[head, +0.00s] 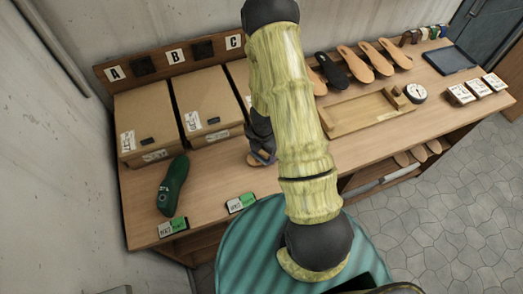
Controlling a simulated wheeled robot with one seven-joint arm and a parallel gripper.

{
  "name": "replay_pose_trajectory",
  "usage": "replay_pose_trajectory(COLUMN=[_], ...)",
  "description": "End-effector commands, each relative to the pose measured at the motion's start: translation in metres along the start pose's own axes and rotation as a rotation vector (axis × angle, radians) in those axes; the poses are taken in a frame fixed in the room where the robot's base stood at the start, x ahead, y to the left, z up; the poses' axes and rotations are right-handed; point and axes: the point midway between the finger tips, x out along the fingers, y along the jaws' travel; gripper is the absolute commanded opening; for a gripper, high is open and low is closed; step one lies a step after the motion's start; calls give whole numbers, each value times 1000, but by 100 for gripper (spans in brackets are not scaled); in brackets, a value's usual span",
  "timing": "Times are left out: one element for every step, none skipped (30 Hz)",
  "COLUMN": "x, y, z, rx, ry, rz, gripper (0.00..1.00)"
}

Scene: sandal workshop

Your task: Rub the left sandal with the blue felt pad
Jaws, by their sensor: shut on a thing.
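A dark green sandal (173,184) lies on the left part of the bench, in front of the box under letter A. My gripper (262,159) is low over the bench to the right of the green sandal, apart from it. I cannot tell whether the pad touches the bench. No second green sandal shows; my arm covers part of the bench.
Cardboard boxes (147,113) stand along the back under letters A, B and C. Green-and-white cards (241,203) lie at the front edge. A wooden tray (362,113), a round dial (415,93), several soles (380,58) and a dark blue tray (450,59) are to the right.

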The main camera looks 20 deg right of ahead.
Motion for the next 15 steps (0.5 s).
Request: replay_pose_trajectory(x=[2,2,2,2,2,1,1,1,1,1,1,1,1,1,1], y=[-3,-3,-4,-4,-5,-6,-6,-7,-8,-9,-9,-10,-11,-11,-11], z=[3,3,4,5,7,9,10,12,14,16,17,19,20,21,21], rx=[4,5,5,6,6,7,7,7,7,7,7,6,6,6,5], ry=[-5,-6,-6,-6,-6,-6,-6,-6,-7,-7,-6,-6,-6,-5,-5], rz=[-6,-6,-7,-7,-7,-7,-7,-7,-7,-7,-7,-7,-7,-7,-6], gripper=[54,54,54,54,54,54,54,54,54,54,54,54,54,54,54])
